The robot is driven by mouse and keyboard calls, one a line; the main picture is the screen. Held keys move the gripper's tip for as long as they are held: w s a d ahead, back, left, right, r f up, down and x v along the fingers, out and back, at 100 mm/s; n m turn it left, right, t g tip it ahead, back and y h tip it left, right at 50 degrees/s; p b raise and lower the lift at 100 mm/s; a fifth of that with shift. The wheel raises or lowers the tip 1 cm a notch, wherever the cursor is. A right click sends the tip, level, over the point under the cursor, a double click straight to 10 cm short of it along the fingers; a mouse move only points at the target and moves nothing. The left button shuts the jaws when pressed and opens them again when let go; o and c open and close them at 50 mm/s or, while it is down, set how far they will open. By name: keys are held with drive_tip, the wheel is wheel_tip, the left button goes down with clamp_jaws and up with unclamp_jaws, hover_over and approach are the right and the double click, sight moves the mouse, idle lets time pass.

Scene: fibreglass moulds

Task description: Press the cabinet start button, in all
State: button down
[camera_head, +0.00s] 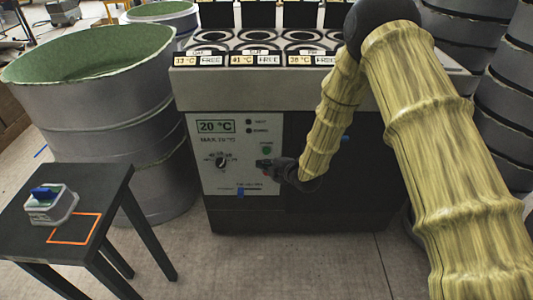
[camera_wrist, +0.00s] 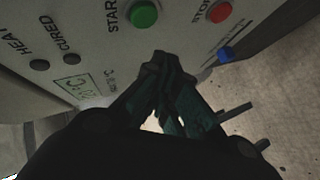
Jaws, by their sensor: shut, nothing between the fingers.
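The cabinet (camera_head: 250,215) stands in the middle of the head view, with a white control panel (camera_head: 205,175) on its front. The green start button (camera_head: 266,150) is on that panel; in the wrist view the green button (camera_wrist: 145,14) sits beside the word START. A red stop button (camera_wrist: 218,11) is to its right there. My gripper (camera_head: 264,164) is in front of the panel, just below the green button in the head view. In the wrist view my gripper (camera_wrist: 165,58) is shut and empty, its tips apart from the green button in the picture. Contact with the panel cannot be told.
The panel has a 20 °C display (camera_head: 215,126), a dial (camera_head: 221,160) and a blue slider (camera_head: 240,191). A black table (camera_head: 100,185) at left holds a small device (camera_head: 50,205) beside an orange outlined square (camera_head: 75,228). Large grey drums (camera_head: 100,110) flank the cabinet.

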drive_tip(key=shift+w+b, duration=0.35)
drive_tip(key=shift+w, duration=1.1)
drive_tip(key=shift+w, duration=0.1)
idle(0.4)
drive_tip(key=shift+w, duration=0.35)
drive_tip(key=shift+w+b, duration=0.3)
drive_tip(key=shift+w, duration=0.1)
idle(0.8)
drive_tip(key=shift+s, duration=0.1)
idle(0.3)
drive_tip(key=shift+s, duration=0.75)
drive_tip(key=s, duration=0.5)
idle(0.3)
